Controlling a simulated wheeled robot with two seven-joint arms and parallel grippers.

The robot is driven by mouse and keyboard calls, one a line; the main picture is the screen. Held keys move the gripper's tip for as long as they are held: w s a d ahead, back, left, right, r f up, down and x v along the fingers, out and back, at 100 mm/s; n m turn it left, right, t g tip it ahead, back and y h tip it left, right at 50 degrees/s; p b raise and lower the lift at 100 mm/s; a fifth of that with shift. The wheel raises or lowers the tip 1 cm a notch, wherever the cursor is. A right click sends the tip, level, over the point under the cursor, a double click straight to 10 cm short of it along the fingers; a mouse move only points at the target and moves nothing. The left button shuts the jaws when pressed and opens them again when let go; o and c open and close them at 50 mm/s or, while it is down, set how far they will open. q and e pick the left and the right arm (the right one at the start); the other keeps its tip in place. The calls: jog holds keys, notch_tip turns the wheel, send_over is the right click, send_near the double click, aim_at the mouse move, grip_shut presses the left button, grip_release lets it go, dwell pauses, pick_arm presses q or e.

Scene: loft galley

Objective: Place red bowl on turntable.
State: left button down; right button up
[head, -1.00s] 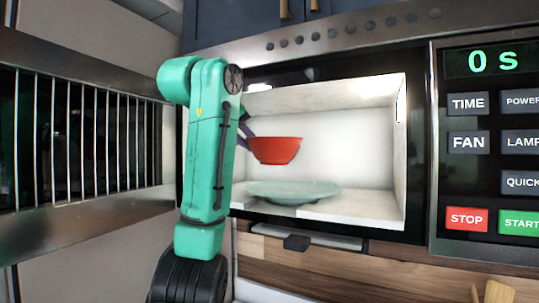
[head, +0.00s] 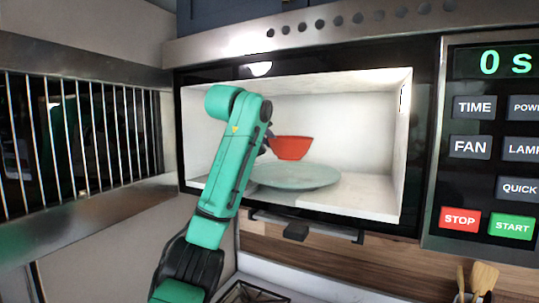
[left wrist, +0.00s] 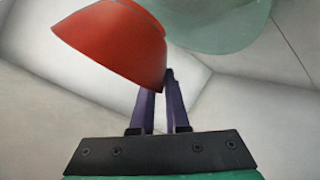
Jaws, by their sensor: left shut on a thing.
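The red bowl (head: 291,147) is inside the open microwave, upright, just above the far part of the pale green glass turntable (head: 300,176). A narrow gap seems to show between bowl and turntable. My left gripper (head: 268,142) reaches into the microwave from the left and is shut on the bowl's left side. Its fingertips are partly hidden behind my arm. In the left wrist view the purple fingers (left wrist: 165,92) meet the edge of the red bowl (left wrist: 120,42), with the turntable (left wrist: 215,22) beyond. My right gripper is not in view.
The microwave's white side wall (head: 400,130) stands right of the turntable. The door (head: 80,130) with its bars is open at the left. The control panel (head: 492,150) is at the right. Wooden utensils (head: 482,277) stand at the lower right.

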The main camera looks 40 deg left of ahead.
pick_arm(q)
notch_tip(320, 180, down, 4)
jog(key=shift+r, duration=0.1)
jog(key=shift+w+p, duration=0.1)
jog(key=shift+p, duration=0.2)
jog(key=shift+a+f, duration=0.1)
jog(key=shift+f, duration=0.15)
jog(key=c, duration=0.9)
grip_release()
jog(key=shift+s+d+r+b, duration=0.15)
jog(key=shift+s+d+b, duration=0.05)
jog(key=shift+s+b, duration=0.3)
jog(key=b+v, duration=0.3)
jog(key=v, duration=0.8)
jog(key=shift+b, duration=0.35)
